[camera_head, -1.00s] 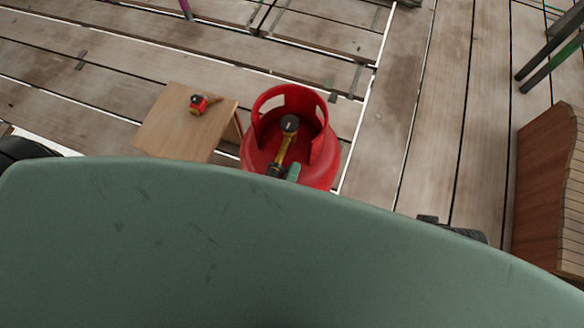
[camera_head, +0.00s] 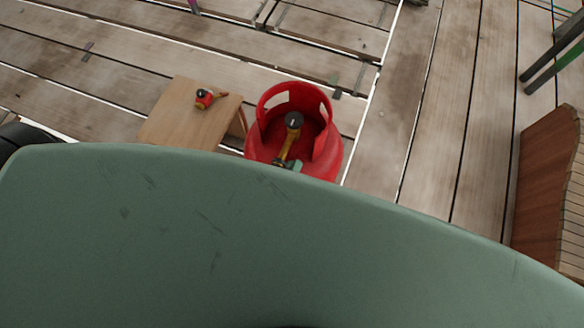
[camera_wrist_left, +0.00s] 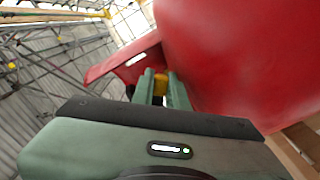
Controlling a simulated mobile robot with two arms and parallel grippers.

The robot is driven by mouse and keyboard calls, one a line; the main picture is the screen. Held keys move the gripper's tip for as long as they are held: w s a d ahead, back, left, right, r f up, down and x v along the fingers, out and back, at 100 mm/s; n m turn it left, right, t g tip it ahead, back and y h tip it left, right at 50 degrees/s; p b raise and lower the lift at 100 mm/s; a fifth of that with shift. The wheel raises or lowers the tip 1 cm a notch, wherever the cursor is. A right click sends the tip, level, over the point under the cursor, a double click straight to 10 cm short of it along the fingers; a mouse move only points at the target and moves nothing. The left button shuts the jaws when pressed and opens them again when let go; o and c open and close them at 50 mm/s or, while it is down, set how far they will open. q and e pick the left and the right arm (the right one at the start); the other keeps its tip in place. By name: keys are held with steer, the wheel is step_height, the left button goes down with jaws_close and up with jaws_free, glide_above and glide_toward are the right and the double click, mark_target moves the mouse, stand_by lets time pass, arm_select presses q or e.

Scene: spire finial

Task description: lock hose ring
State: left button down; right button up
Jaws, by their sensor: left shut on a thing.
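A red gas cylinder (camera_head: 326,160) with a cut-out collar stands on the planks in the head view. Inside the collar is a fitting (camera_head: 293,121) with a dark round top and a yellow body slanting down toward me. Green fingertips of my left gripper (camera_head: 291,165) show at its lower end. In the left wrist view my left gripper (camera_wrist_left: 163,90) is shut on a yellow part (camera_wrist_left: 161,82), beside the red cylinder wall (camera_wrist_left: 225,50). I cannot make out a separate hose ring. My right gripper is not in view.
A small wooden table (camera_head: 180,115) stands left of the cylinder, with a red and black fitting (camera_head: 204,98) on it. A wooden slatted piece (camera_head: 545,185) stands at the right. The planks right of the cylinder are clear. My green body hides the foreground.

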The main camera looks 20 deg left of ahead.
arm_select(q)
steer(key=c, duration=1.4)
jaws_free()
steer(key=shift+a+f, duration=0.1)
